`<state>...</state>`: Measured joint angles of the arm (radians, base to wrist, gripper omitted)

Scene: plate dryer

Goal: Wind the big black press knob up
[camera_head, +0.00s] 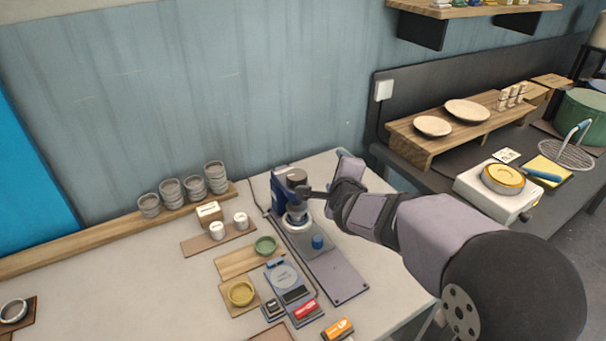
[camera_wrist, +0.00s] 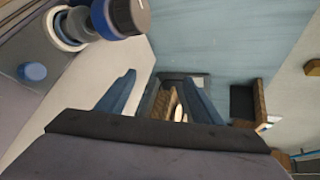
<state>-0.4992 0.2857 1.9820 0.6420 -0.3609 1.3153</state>
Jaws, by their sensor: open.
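The big black press knob (camera_head: 296,177) is a dark cylinder at the top of the blue press (camera_head: 281,190), near the wall. In the wrist view the knob (camera_wrist: 128,14) shows at the upper left, partly cut off by the frame edge. Below it are a blue collar, a grey part and a white ring (camera_head: 298,222). My gripper (camera_head: 349,162) is to the right of the press, apart from the knob. In the wrist view its two blue fingers (camera_wrist: 158,95) are spread with nothing between them; they do not point at the knob.
A small blue knob (camera_head: 317,242) stands on the press's grey base plate (camera_head: 336,276). Stacked grey cups (camera_head: 192,187), a green dish (camera_head: 265,246) and a yellow dish (camera_head: 240,293) are to the left. A wooden shelf (camera_head: 400,133) with plates stands on the right counter.

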